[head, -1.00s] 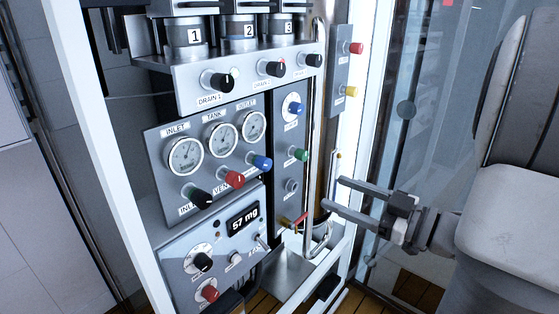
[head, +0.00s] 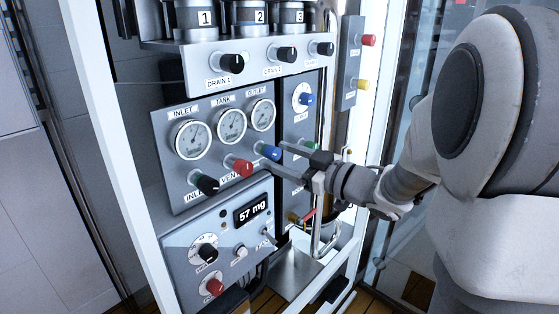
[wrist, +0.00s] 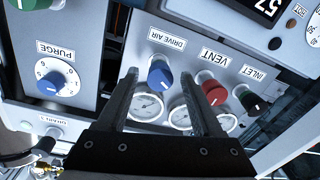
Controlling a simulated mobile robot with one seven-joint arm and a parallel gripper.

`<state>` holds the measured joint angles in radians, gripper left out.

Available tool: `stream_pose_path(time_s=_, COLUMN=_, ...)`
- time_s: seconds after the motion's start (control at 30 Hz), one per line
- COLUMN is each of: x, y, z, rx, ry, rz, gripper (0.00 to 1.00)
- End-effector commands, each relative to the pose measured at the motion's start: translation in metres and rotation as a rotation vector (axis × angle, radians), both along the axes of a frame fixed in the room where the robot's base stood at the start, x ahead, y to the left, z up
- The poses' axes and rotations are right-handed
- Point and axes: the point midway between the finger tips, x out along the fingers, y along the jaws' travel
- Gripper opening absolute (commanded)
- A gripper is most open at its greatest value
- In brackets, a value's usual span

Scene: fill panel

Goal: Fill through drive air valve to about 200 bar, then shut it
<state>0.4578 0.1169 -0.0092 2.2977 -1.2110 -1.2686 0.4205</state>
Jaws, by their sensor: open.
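The drive air valve is a blue knob (head: 268,151) at the right end of the knob row on the gauge panel. It also shows in the wrist view (wrist: 160,75) under its DRIVE AIR label. My gripper (head: 274,155) is open, its two fingers pointing at the panel. In the wrist view the blue knob appears between the fingertips (wrist: 158,77); I cannot tell whether they touch it. The inlet gauge (head: 190,138), tank gauge (head: 231,125) and outlet gauge (head: 262,115) sit above the knobs; their needles are too small to read.
The red vent knob (head: 238,167) and dark green inlet knob (head: 206,184) are left of the blue knob. The purge dial (wrist: 53,80) is on the neighbouring strip. A white frame post (head: 110,130) stands left. A display (head: 250,212) reads 57 mg.

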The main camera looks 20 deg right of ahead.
Motion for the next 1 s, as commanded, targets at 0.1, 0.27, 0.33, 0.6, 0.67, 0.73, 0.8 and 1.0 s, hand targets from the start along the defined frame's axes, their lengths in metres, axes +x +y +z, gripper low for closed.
stream_pose_path(time_s=0.1, x=0.0038, y=0.0031, z=-0.0002, rx=0.0, ry=0.0, rz=0.001, gripper=0.67)
stream_pose_path(time_s=0.27, x=0.0044, y=0.0033, z=0.0001, rx=0.001, ry=0.001, rz=0.0, gripper=0.67)
stream_pose_path(time_s=0.33, x=0.0043, y=0.0033, z=0.0002, rx=0.001, ry=0.001, rz=0.0, gripper=0.67)
stream_pose_path(time_s=0.6, x=0.0041, y=0.0031, z=0.0002, rx=0.0, ry=0.0, rz=0.0, gripper=0.22)
stream_pose_path(time_s=0.67, x=0.0041, y=0.003, z=0.0002, rx=0.0, ry=0.0, rz=0.0, gripper=0.12)
stream_pose_path(time_s=0.73, x=0.0041, y=0.0029, z=0.0002, rx=0.0, ry=0.0, rz=-0.001, gripper=0.0)
stream_pose_path(time_s=0.8, x=0.0041, y=0.0029, z=0.0002, rx=0.0, ry=0.0, rz=-0.001, gripper=0.0)
stream_pose_path(time_s=1.0, x=0.0041, y=0.0027, z=0.0001, rx=-0.008, ry=-0.005, rz=-0.001, gripper=0.0)
